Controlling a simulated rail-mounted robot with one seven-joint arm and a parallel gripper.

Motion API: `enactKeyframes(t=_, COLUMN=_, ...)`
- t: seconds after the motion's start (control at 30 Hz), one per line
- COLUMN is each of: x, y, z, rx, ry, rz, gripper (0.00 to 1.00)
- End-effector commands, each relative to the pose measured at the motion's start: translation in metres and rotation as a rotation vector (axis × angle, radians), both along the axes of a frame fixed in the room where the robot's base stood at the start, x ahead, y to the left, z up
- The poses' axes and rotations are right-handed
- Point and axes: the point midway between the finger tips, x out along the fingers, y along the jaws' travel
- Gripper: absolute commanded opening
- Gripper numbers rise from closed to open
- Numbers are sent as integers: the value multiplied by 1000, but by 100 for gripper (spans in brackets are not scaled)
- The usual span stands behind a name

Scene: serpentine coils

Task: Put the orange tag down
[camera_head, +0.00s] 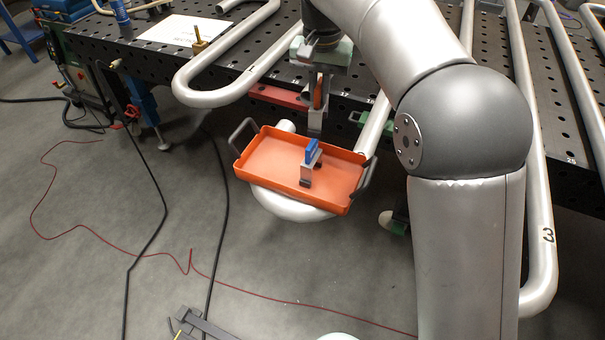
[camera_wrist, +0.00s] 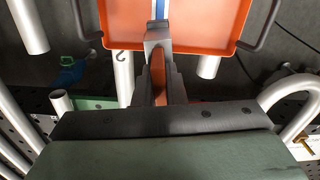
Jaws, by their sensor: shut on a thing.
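The orange tag (camera_head: 318,92) is upright between the fingers of my gripper (camera_head: 317,97), with a grey body below its orange grip. In the wrist view the orange tag (camera_wrist: 158,78) shows between the fingers of my gripper (camera_wrist: 160,85). My gripper is shut on it and points down, in the air by the table's front edge. The tag's lower end overlaps the far rim of an orange tray (camera_head: 265,160) in the head view. I cannot tell its height above the tray. A similar blue tag (camera_head: 312,150) stands in the tray.
The tray has dark handles and rests over a coil bend (camera_head: 285,207). A perforated dark table (camera_head: 120,45) carries silvery serpentine coils (camera_head: 205,97). A red bar (camera_head: 278,96) and a green piece (camera_head: 358,118) sit at the table's front edge. The tray's left half is bare.

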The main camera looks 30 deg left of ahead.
Motion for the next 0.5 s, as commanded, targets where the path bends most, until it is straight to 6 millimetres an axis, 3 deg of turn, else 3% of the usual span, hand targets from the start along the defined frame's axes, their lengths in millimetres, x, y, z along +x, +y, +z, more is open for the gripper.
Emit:
enactKeyframes(t=0.03, x=-14, y=17, z=3, rx=0, ry=-2, rz=24, gripper=0)
enactKeyframes(t=0.17, x=-48, y=42, z=-3, rx=-4, ry=1, rz=4, gripper=0)
enactKeyframes(t=0.3, x=-72, y=51, z=-22, rx=-4, ry=0, rz=-92, gripper=0)
enactKeyframes(t=0.5, x=-81, y=53, z=-50, rx=-5, ry=2, rz=-143, gripper=0)
